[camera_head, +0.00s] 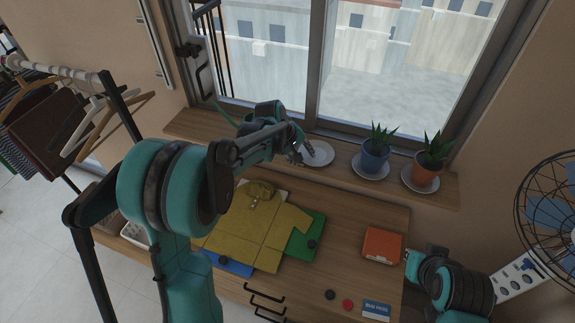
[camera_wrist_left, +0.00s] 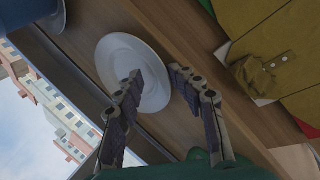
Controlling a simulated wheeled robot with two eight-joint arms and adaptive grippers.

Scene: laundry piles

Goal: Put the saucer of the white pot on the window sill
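A white saucer (camera_head: 322,155) lies empty on the wooden window sill (camera_head: 340,171), left of the blue pot. It also shows in the left wrist view (camera_wrist_left: 112,57), flat on the wood. My left gripper (camera_head: 302,153) is at the saucer's left side. In the left wrist view its fingers (camera_wrist_left: 156,70) are apart with nothing held; one finger overlaps the saucer and the other is by its rim. I cannot tell whether they touch it. My right gripper (camera_head: 412,257) is low at the right, near the orange box; its fingers are unclear. I see no white pot.
A blue pot (camera_head: 375,157) and a terracotta pot (camera_head: 425,175), each with a plant and saucer, stand along the sill. Below, a table holds a folded mustard shirt (camera_head: 255,232) and an orange box (camera_head: 382,245). A fan (camera_head: 550,210) stands right; a clothes rack (camera_head: 122,105) stands left.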

